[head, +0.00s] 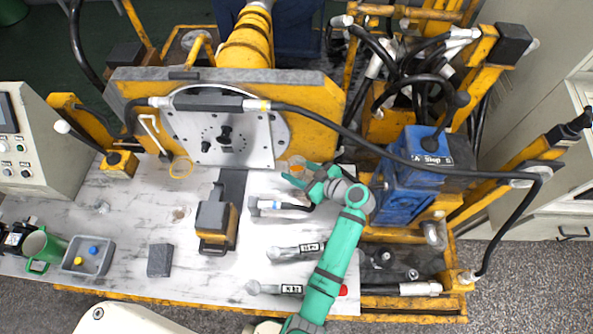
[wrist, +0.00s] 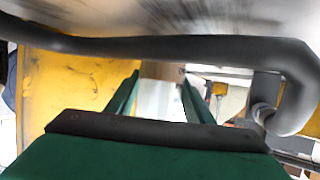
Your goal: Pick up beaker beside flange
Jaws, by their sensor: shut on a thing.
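My gripper (head: 298,174) is at the right side of the large round metal flange plate (head: 215,150), just above the table. In the wrist view its two green fingers (wrist: 158,88) stand apart with a pale beaker (wrist: 160,98) between them, brownish at its top. The jaws are shut on this beaker. In the head view only a small orange-tinted part of the beaker (head: 297,161) shows by the fingertips; the rest is hidden or too small to make out.
A black hose (head: 370,150) arches close over my gripper; it crosses the wrist view (wrist: 150,47). The yellow frame (head: 318,105) stands behind. Labelled tools (head: 298,250) lie nearby on the marble-patterned table (head: 120,235). A grey tray (head: 88,256) and green mug (head: 42,247) stand at left.

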